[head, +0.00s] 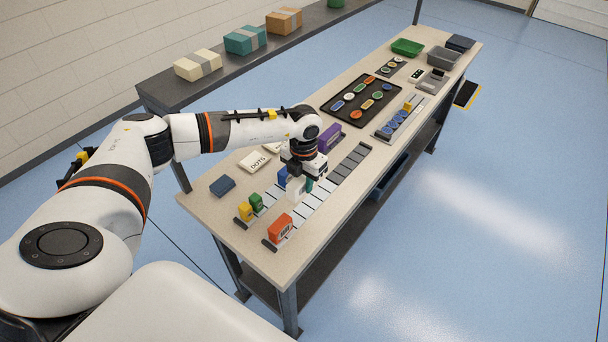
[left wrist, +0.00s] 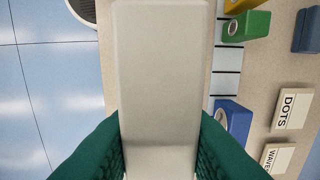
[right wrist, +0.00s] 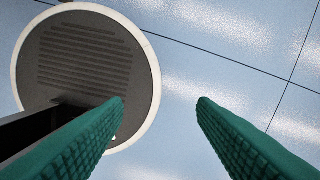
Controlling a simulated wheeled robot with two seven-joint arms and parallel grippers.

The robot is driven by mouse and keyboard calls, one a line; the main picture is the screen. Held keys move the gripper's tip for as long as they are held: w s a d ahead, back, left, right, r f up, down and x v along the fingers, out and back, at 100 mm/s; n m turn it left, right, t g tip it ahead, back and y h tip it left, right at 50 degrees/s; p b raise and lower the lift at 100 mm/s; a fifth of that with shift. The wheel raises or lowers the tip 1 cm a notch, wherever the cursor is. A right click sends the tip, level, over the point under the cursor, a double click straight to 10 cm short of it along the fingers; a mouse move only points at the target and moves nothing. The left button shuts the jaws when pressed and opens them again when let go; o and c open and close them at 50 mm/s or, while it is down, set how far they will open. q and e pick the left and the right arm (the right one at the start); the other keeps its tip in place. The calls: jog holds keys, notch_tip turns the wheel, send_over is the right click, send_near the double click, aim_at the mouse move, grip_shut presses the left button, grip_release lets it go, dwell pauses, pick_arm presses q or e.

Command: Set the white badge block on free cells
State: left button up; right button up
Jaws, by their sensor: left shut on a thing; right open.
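The white badge block (head: 295,189) is in my left gripper (head: 303,183), over the near strips of cells; it fills the middle of the left wrist view (left wrist: 160,75), between the green fingers. The near strip (head: 308,207) has pale cells and an orange block (head: 280,228) at its near end. The strip behind it (head: 270,201) bears a yellow block (head: 244,211), a green block (head: 256,202) and a blue block (head: 282,177). Whether the white block touches a strip cannot be told. My right gripper (right wrist: 160,102) is open and empty above the floor.
A dark-celled strip (head: 350,163), a purple block (head: 328,138) and a black tray of badges (head: 340,112) lie further along the table. DOTS (head: 254,162) and WAVES cards (left wrist: 277,158) lie behind the strips, with a dark blue block (head: 222,187) nearby.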

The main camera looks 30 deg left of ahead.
pick_arm(q)
jog(key=shift+f+b, duration=0.4)
jog(key=shift+f, duration=0.2)
jog(key=b, duration=0.5)
send_over(304, 210)
notch_tip(304, 210, down, 7)
jog(key=shift+r, duration=0.1)
jog(key=shift+f+b, duration=0.5)
jog(key=shift+f, duration=0.15)
jog(key=shift+f, duration=0.25)
jog(key=o, duration=1.1)
jog(key=shift+c, duration=0.2)
jog(key=shift+r, duration=0.1)
